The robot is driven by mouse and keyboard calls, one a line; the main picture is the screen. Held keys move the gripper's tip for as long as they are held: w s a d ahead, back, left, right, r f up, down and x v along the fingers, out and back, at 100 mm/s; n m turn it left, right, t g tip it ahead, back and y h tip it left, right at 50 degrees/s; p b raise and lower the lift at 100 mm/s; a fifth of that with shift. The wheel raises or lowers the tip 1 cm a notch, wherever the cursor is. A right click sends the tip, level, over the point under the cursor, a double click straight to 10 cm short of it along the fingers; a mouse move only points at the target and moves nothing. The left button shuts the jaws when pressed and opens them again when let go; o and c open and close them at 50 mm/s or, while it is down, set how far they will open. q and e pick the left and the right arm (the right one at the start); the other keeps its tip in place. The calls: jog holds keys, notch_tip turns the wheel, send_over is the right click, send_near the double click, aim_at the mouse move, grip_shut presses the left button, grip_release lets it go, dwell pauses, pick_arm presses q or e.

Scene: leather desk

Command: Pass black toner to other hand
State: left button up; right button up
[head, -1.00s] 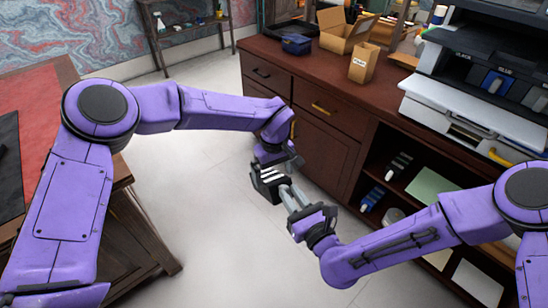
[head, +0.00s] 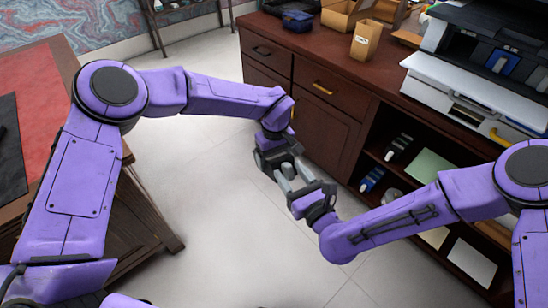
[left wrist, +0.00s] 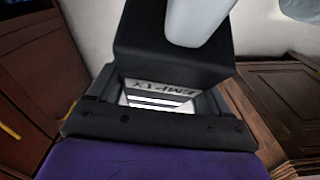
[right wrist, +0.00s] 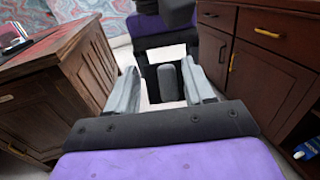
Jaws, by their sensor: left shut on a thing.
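My left gripper (head: 274,154) is shut on the black toner, a dark block (left wrist: 150,40) that fills the top middle of the left wrist view. A pale label reading EMPTY (left wrist: 158,90) shows below it. My right gripper (head: 288,178) is open at the toner, its pale grey fingers pointing up and left toward my left gripper in the head view. In the right wrist view the right gripper's fingers (right wrist: 160,88) stand apart on both sides of a dark piece. One pale finger crosses the block in the left wrist view. I cannot tell whether the fingers touch the toner.
A brown cabinet (head: 325,130) with drawers and open shelves stands behind and right of the grippers. A printer (head: 475,95) and small boxes (head: 365,40) are on top. A wooden desk (head: 150,220) is at left. Clear tiled floor lies below the grippers.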

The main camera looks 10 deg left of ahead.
jog(key=shift+d, duration=0.1)
jog(key=v, duration=1.2)
jog(key=s+d+f+n+g+h, duration=0.3)
jog(key=s+d+f+h, duration=0.15)
jog(key=f, duration=0.45)
jog(key=s+d+f+n+g+h, duration=0.35)
jog(key=d+f, duration=0.25)
jog(key=f, duration=0.3)
jog(key=s+d+f+n+g+h, duration=0.2)
jog(key=s+d+n+h, duration=0.1)
jog(key=d+n, duration=0.4)
jog(key=s+d+f+n+g+h, duration=0.2)
jog(key=s+d+n, duration=0.4)
jog(key=d, duration=0.4)
jog(key=shift+f+n+h, duration=0.65)
jog(key=shift+n+h, duration=0.2)
jog(key=shift+h, duration=0.25)
